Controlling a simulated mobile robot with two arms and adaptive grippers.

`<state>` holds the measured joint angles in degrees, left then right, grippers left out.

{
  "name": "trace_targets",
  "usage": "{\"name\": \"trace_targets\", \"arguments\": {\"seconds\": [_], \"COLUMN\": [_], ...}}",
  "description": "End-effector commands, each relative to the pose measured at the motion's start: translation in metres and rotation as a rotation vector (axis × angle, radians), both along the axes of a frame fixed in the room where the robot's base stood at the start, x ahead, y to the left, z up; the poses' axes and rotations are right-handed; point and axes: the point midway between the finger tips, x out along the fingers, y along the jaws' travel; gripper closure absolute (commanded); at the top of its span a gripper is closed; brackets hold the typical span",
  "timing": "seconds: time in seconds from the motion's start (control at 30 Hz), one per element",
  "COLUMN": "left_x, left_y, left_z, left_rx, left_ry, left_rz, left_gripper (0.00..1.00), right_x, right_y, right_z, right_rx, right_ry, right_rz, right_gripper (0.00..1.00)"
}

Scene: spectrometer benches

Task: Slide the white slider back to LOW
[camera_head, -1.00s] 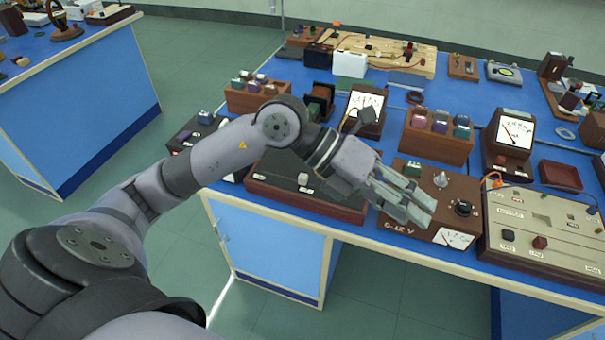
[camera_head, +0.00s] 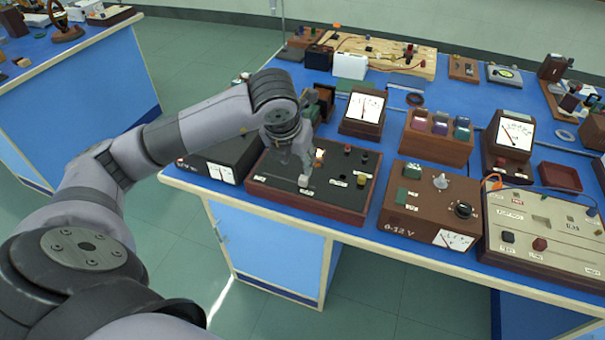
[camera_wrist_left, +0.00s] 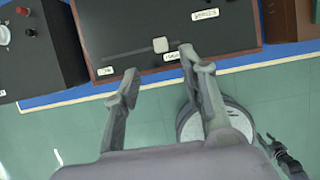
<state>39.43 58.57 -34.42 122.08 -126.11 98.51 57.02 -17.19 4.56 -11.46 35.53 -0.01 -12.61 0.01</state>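The white slider (camera_head: 304,181) is a small pale block on a black panel (camera_head: 268,176) in a wooden frame. In the left wrist view the slider (camera_wrist_left: 160,45) sits partway along a dark straight slot, with a small white label near the slot's left end and another just below the slider; I cannot read them surely. My left gripper (camera_head: 301,164) points down over the panel, just behind the slider in the head view. In the left wrist view its two fingers (camera_wrist_left: 159,68) are spread apart with nothing between them. I cannot tell whether a finger touches the slider.
A brown 0-12 V box (camera_head: 412,222) stands right of the panel, and a black meter box (camera_head: 228,157) stands left. A meter (camera_head: 364,108) and a wooden rack (camera_head: 437,148) stand behind. The bench's front edge runs close in front of the panel.

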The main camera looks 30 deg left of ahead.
Motion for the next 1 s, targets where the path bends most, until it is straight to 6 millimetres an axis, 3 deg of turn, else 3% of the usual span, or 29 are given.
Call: {"name": "trace_targets", "arguments": {"seconds": [0.2,0.43,0.63,0.9,1.0], "left_x": [0.017,0.031,0.036,0.036,0.036], "left_y": [0.004,0.007,0.008,0.008,0.008], "left_z": [-0.045,-0.078,-0.09,-0.092,-0.091], "left_rx": [-0.001,-0.003,-0.001,0.0,0.0], "left_ry": [0.006,0.002,0.0,0.001,0.001], "left_rz": [0.0,-0.001,-0.001,-0.002,-0.002], "left_gripper": [0.62,0.62,0.62,0.62,0.68], "right_x": [0.0,0.0,0.0,0.0,0.0], "right_y": [0.0,0.0,0.0,0.0,0.0], "right_z": [0.007,0.011,0.012,0.012,0.012], "right_rx": [0.0,0.0,0.0,0.0,0.0], "right_ry": [0.0,0.0,0.0,0.0,0.0], "right_rz": [0.0,0.0,0.0,0.0,0.0], "right_gripper": [0.62,0.62,0.62,0.62,0.62]}}
